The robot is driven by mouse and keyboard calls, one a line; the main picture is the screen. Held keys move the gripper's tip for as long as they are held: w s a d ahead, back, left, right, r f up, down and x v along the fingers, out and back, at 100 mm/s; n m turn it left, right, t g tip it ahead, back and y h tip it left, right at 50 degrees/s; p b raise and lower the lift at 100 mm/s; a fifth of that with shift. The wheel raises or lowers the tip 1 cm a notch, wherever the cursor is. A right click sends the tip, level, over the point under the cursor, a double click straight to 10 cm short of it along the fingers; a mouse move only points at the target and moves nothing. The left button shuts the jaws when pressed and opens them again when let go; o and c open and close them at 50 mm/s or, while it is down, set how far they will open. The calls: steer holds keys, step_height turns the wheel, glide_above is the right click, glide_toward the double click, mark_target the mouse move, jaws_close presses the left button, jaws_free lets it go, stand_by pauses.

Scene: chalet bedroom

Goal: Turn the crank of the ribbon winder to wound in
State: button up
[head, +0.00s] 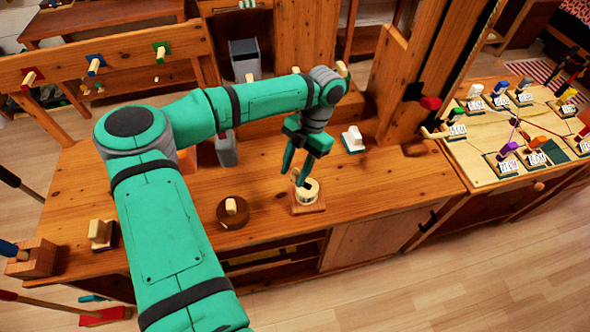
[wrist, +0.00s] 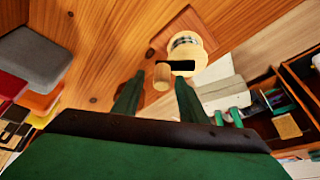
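The ribbon winder (head: 308,198) stands on the wooden bench, with a cream drum on a square wooden base. It also shows at the top of the wrist view (wrist: 186,45). Its crank is a short dark arm (wrist: 182,66) ending in an upright pale wooden knob (wrist: 162,76). My gripper (head: 298,172) hangs over the winder, pointing down. In the wrist view my gripper (wrist: 157,88) is open, with its two green fingers apart. The knob appears in the gap near the fingertips, nearer the middle. I cannot tell whether a finger touches it.
A round brown disc with a peg (head: 232,211) sits left of the winder. A white block on a green base (head: 353,139) stands behind right. A tall wooden post (head: 408,80) rises at the right. A board with several labelled pegs (head: 455,160) lies farther right.

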steer(key=v, duration=1)
steer(key=shift+r, duration=0.35)
steer(key=shift+d, duration=0.15)
